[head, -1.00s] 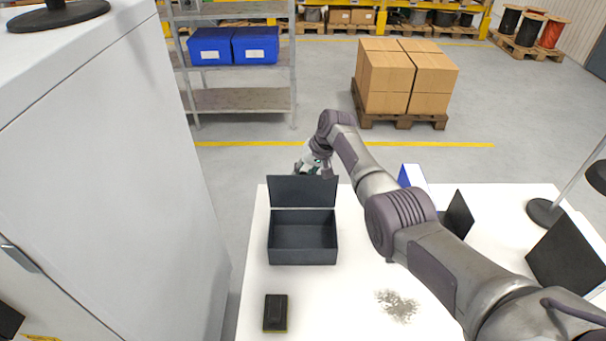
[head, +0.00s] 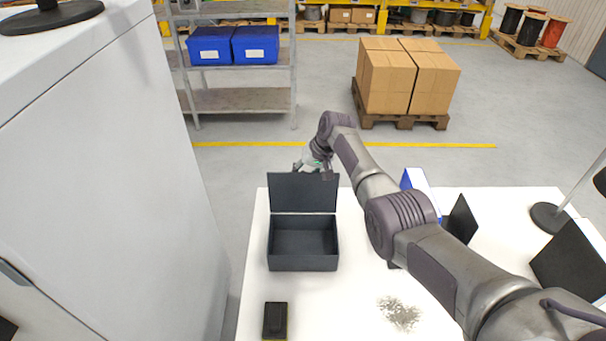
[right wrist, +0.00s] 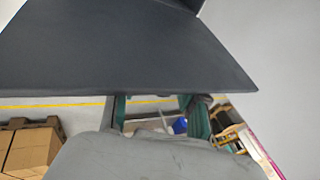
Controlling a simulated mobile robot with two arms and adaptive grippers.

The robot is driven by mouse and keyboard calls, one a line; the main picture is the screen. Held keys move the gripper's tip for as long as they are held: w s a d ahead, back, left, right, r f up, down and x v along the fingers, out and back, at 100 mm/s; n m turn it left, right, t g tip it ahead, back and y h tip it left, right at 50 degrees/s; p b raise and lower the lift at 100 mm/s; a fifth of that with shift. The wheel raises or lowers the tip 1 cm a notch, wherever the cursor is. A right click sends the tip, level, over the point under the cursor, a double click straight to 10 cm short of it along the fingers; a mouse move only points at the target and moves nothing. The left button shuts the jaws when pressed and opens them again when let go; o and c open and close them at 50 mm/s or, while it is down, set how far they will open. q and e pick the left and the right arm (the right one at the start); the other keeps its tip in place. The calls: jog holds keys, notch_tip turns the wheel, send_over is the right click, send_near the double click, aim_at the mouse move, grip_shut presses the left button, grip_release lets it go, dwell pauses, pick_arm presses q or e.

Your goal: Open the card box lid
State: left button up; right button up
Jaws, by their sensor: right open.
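The card box (head: 303,262) is a dark grey box on the white table, empty inside as far as I see. Its lid (head: 303,192) stands up, roughly upright, at the box's far edge. My right gripper (head: 312,162) is just behind the lid's top edge, partly hidden by the lid and my wrist. In the right wrist view the lid (right wrist: 120,45) fills the upper part, and the green-padded fingers of my right gripper (right wrist: 160,112) stand apart with nothing seen between them. My left gripper is not in view.
A black sponge-like block (head: 275,320) lies on the white table (head: 350,300) in front of the box. A grey speckled patch (head: 399,313) lies to its right. A tall white cabinet (head: 100,170) stands at the left. Dark panels (head: 570,260) stand at the right.

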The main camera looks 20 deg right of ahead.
jog(key=v, duration=1.2)
jog(key=shift+r, duration=0.1)
